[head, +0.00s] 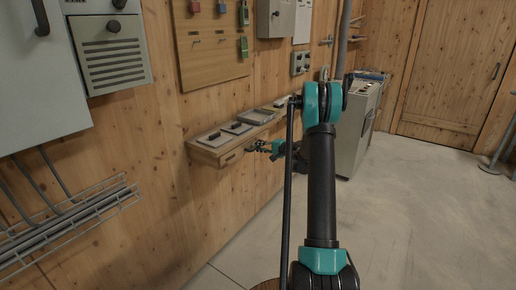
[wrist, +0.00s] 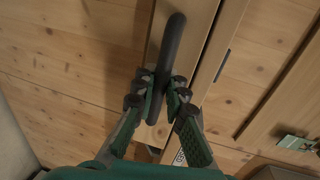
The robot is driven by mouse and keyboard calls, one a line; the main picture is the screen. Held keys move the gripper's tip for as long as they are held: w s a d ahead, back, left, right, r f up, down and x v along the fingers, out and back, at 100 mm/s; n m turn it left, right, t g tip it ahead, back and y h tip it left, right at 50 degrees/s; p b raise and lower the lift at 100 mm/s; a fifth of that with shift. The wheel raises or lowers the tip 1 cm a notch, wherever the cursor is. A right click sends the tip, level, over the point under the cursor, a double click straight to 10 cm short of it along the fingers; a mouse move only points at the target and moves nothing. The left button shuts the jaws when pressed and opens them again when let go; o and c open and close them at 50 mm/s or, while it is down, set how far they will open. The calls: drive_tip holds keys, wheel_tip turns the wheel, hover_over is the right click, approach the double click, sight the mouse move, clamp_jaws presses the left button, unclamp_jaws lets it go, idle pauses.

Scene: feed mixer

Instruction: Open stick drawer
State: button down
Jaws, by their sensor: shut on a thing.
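A wooden wall shelf (head: 207,155) with a drawer in its front is left of centre in the head view. In the wrist view, a dark bar handle (wrist: 173,42) stands out from a pale wooden drawer front (wrist: 205,18). My gripper (wrist: 162,92) has its two fingers closed on the lower part of this handle, one on each side. In the head view my gripper (head: 254,147) is at the shelf's front, and the handle is hard to make out there. I cannot tell whether the drawer stands out from the shelf.
Small trays (head: 238,128) lie on the shelf top. A wire rack (head: 70,225) and a grey cabinet (head: 35,80) are on the wall at left. A tool board (head: 210,45) hangs above the shelf. A grey console (head: 355,130) stands behind my arm.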

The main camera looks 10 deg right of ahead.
drive_tip(key=f+v, duration=0.3)
drive_tip(key=v, duration=1.1)
drive_tip(key=shift+s+d, duration=0.3)
drive_tip(key=c, duration=1.8)
unclamp_jaws()
drive_tip(key=v, duration=1.2)
